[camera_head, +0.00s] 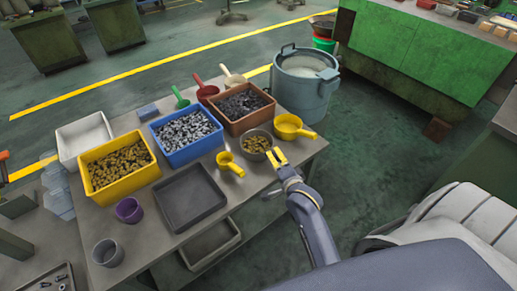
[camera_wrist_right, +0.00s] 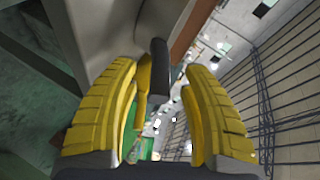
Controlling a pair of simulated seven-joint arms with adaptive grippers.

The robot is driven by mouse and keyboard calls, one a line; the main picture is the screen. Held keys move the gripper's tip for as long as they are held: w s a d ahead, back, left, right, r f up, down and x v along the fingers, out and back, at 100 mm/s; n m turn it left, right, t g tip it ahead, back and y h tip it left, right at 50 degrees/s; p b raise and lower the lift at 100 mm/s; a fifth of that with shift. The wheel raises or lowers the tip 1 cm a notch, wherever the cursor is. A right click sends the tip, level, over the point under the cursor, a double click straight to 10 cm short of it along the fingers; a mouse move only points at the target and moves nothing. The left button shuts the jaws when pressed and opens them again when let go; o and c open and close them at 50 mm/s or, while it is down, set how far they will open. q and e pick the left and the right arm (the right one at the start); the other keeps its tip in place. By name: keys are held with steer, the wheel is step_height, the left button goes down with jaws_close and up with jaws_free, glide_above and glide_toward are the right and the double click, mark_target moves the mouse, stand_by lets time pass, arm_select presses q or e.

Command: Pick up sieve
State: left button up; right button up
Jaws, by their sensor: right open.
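A round grey pan (camera_head: 247,140) holding brass-coloured pieces stands near the table's right edge; it looks like the sieve, though no mesh can be made out. My right gripper (camera_head: 277,158), with yellow fingers, is just in front of it at the table edge. In the right wrist view the gripper (camera_wrist_right: 160,115) is open, and a dark handle (camera_wrist_right: 158,72) reaches towards the gap between its fingers. I cannot tell whether they touch. A yellow handle-like part (camera_wrist_right: 143,80) lies beside it. My left gripper is not in view.
Yellow scoops (camera_head: 288,126) (camera_head: 229,163) lie close on both sides of the pan. Behind are a brown crate (camera_head: 263,116), a blue crate (camera_head: 196,155) and a grey lidded bin (camera_head: 305,97). A yellow crate (camera_head: 97,191) and an empty dark tray (camera_head: 189,197) stand further left.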

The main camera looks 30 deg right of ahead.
mark_target(274, 155)
steer(key=shift+x, duration=1.8)
steer(key=shift+c, duration=0.4)
jaws_close()
steer(key=shift+r, duration=0.1)
